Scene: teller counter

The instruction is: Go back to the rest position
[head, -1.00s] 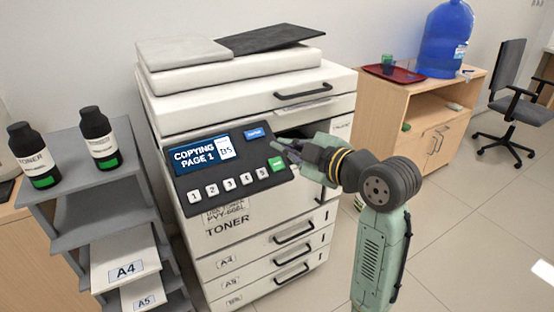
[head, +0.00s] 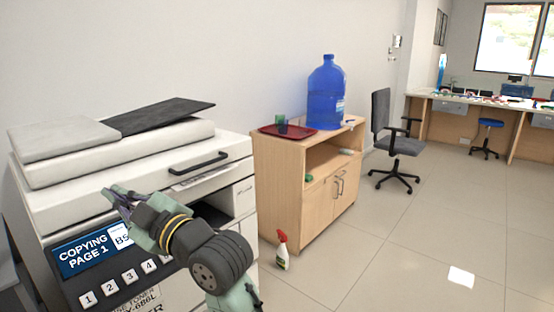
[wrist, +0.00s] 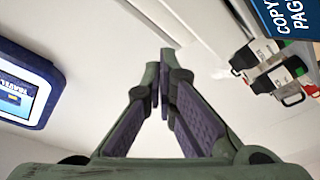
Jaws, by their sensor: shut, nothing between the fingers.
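My gripper (head: 117,194) is in front of the copier (head: 85,195), above its control panel, in the head view. Its fingers point left and away from me. In the wrist view my gripper (wrist: 165,60) has its fingertips together with nothing between them. The copier's screen (head: 85,250) reads "COPYING PAGE 1". A corner of that screen (wrist: 290,15) shows at the upper right of the wrist view. My arm hides part of the panel's right side and its buttons.
A wooden cabinet (head: 282,180) right of the copier holds a red tray (head: 272,131) and a blue water bottle (head: 326,95). A spray bottle (head: 282,256) stands on the floor. A chair (head: 392,140) is farther back. The tiled floor at right is clear.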

